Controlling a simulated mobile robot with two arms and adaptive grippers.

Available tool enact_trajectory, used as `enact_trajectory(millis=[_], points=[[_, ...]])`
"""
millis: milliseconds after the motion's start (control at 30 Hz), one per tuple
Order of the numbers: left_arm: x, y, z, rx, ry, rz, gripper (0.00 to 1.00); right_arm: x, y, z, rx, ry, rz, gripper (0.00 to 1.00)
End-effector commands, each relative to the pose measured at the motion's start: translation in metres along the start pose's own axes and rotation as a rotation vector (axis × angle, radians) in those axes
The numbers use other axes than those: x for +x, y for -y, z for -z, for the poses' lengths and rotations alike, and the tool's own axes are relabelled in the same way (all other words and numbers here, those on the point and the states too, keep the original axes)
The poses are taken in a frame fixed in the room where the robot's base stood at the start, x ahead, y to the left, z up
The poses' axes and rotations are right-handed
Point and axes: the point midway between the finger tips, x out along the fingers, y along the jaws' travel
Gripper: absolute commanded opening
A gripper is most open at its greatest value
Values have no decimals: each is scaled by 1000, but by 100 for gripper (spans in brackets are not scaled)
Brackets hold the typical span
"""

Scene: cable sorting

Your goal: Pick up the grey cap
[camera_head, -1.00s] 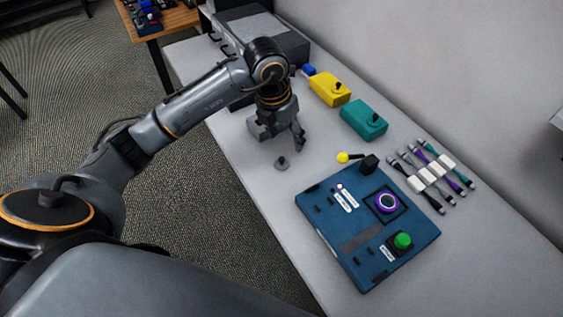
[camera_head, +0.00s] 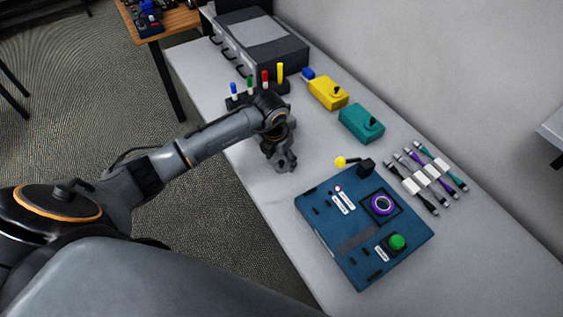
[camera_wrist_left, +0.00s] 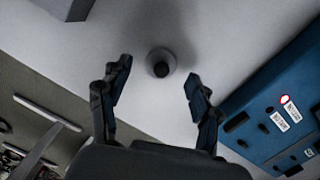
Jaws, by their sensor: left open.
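The grey cap (camera_wrist_left: 161,59), a small grey piece with a dark round knob on top, sits on the light grey table. In the left wrist view it lies ahead of my left gripper (camera_wrist_left: 158,72), roughly centred between the fingertips. The two fingers are apart with nothing held. In the head view my left gripper (camera_head: 283,165) is low over the table where the cap lies, and it hides the cap. Whether the fingers touch the cap cannot be told. My right gripper is not in view.
A blue box (camera_head: 323,233) with a purple ring and green button stands just right of the gripper. A rack of coloured markers (camera_head: 242,102) is behind it. Teal (camera_head: 361,122) and yellow (camera_head: 328,92) boxes and several cables (camera_head: 425,180) lie along the wall side.

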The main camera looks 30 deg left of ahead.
Motion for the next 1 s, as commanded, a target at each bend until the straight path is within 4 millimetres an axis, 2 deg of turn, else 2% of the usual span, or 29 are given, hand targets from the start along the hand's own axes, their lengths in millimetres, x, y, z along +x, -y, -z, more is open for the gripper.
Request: enact_trajectory(millis=[167,400,600,1000], points=[[16,1,0,1,0,1,63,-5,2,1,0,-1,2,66],[18,1,0,2,1,1,63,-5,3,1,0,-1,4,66],[18,1,0,1,1,1,23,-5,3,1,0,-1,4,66],[18,1,0,1,1,1,22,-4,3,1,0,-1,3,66]])
